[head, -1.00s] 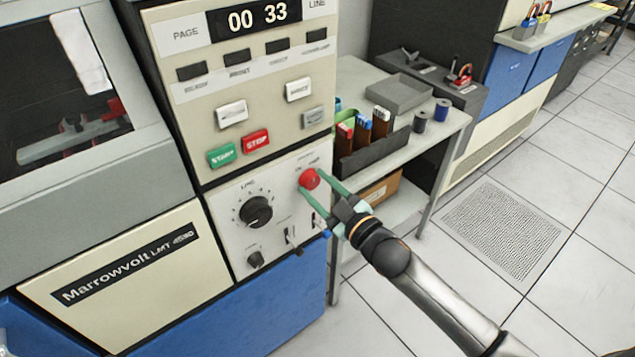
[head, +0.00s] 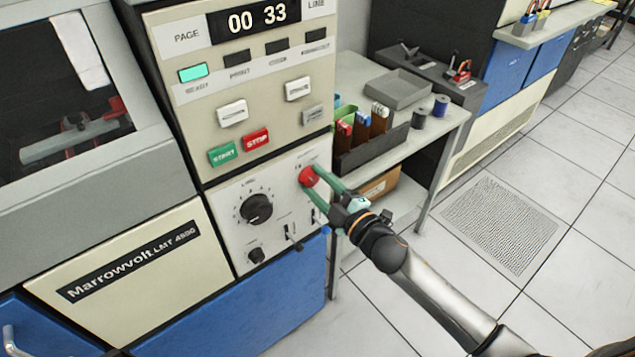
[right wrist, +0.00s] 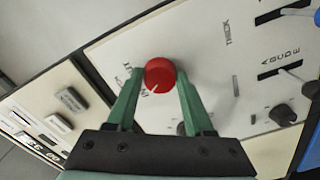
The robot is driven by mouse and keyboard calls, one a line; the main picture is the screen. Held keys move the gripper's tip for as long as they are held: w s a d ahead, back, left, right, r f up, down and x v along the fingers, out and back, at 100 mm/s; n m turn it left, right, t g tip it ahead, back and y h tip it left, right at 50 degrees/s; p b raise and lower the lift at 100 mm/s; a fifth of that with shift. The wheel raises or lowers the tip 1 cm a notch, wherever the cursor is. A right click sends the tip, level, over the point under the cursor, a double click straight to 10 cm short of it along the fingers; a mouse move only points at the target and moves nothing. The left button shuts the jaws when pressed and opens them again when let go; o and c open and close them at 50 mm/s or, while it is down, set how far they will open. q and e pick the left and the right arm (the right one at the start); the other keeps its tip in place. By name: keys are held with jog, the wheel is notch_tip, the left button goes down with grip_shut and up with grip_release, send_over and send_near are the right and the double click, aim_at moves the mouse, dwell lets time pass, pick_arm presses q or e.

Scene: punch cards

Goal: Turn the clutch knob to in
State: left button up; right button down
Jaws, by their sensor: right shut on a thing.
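The clutch knob (head: 308,177) is a round red knob at the upper right of the white lower control panel (head: 222,206). My right gripper (head: 313,180) is shut on it, with a green finger on each side. In the right wrist view the red knob (right wrist: 160,73) sits between the two fingers of my right gripper (right wrist: 159,84). A white pointer line on its face points to the lower left there. Small lettering beside the knob is partly hidden by a finger and hard to read. My left gripper is not in view.
A large black dial (head: 256,208), a small black knob (head: 256,255) and slide switches share the panel. Green START (head: 222,154) and red STOP (head: 256,140) buttons sit above. The READY lamp (head: 193,73) glows teal. A side table (head: 428,125) holds a card bin (head: 372,150).

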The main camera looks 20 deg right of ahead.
dwell(0.3)
jog(key=shift+c, duration=1.4)
grip_release()
jog(key=shift+s, duration=0.1)
jog(key=b+v, duration=0.1)
jog(key=v, duration=1.1)
jog(key=shift+s, duration=0.15)
jog(key=shift+d, duration=0.1)
jog(key=s+a+f+m+g+h+p, duration=0.3)
jog(key=s+f+m+g, duration=0.5)
jog(key=s+f+m, duration=0.6)
notch_tip(320, 180, down, 4)
jog(key=shift+f+h+p, duration=0.2)
jog(key=shift+h+p, duration=0.2)
jog(key=shift+p, duration=0.2)
